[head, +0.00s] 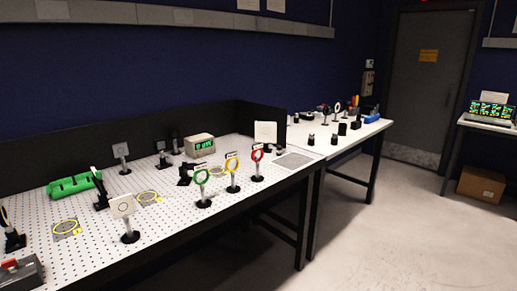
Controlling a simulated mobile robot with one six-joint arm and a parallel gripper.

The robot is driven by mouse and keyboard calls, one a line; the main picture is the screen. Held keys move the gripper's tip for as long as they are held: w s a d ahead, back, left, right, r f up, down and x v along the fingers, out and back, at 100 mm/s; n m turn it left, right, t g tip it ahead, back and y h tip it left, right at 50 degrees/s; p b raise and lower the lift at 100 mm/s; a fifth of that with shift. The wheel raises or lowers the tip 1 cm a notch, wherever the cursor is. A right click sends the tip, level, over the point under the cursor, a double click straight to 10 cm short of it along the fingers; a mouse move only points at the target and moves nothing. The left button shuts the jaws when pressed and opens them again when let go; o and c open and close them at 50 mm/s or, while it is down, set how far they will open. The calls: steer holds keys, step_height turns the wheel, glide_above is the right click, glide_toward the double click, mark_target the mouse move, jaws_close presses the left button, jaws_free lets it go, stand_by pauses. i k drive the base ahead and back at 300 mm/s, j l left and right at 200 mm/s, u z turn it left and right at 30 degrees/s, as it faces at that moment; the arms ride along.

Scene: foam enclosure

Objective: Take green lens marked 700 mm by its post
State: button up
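A green-rimmed round lens (202,177) stands upright on a thin post (204,192) with a round black base, near the front edge of the perforated white table (165,215). A small tag sits at its top, too small to read, so I cannot confirm the 700 mm mark. A yellow-rimmed lens (232,165) and a red-rimmed lens (257,155) stand on similar posts in a row to its right. My gripper is not in view.
A square white plate on a post (123,207) stands left of the green lens. Dark mounts (186,174) and a box with a green display (200,145) stand behind it. A green holder (75,184) lies farther left. The floor (390,230) right of the table is clear.

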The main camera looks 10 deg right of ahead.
mark_target(201, 176)
steer(key=i+j+u, duration=0.3)
steer(key=i, duration=0.3)
steer(key=i+l+u, duration=0.1)
steer(key=i+l, duration=0.45)
